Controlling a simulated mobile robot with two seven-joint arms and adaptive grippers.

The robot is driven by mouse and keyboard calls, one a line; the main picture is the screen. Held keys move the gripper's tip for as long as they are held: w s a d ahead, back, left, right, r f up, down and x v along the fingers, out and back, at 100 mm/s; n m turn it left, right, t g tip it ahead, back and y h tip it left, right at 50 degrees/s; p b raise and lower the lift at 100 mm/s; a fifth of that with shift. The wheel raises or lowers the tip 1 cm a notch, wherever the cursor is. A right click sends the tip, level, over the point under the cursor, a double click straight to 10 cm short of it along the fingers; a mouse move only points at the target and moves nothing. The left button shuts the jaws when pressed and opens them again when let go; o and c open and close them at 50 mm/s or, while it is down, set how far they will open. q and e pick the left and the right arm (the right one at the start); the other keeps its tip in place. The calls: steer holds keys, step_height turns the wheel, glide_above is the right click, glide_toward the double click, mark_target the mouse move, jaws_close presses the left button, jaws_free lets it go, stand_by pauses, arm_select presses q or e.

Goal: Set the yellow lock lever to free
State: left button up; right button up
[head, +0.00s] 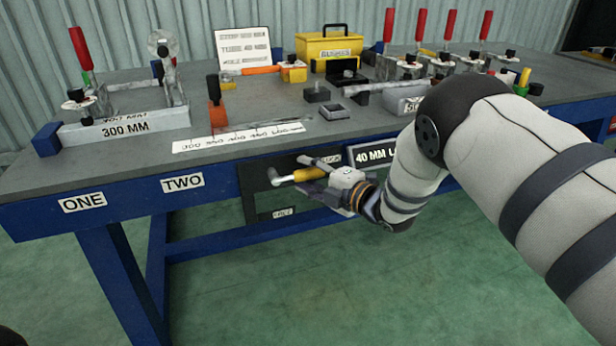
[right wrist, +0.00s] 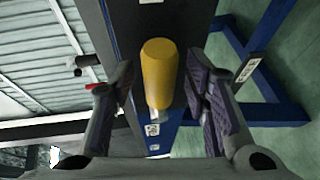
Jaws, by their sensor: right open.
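The yellow lock lever (head: 308,174) sticks out to the right from a grey pivot on a dark panel at the front of the bench. Labels sit on the panel, one above the lever near its right end and one below (head: 283,213); the lower one seems to read FREE. My right gripper (head: 305,176) is open at the lever, with one finger above it and one below. In the right wrist view the yellow lever (right wrist: 158,75) stands between the two open fingers (right wrist: 162,95), with a gap visible on both sides. My left gripper is not in view.
The blue-framed bench (head: 330,125) carries a 300 MM block (head: 125,126), a white scale strip (head: 238,137), a yellow toolbox (head: 330,48) and several red-handled clamps. A 40 MM label plate (head: 376,155) is right of the lever, close to my forearm. Green floor in front is clear.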

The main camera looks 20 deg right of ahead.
steer(key=shift+w+a, duration=0.1)
jaws_close()
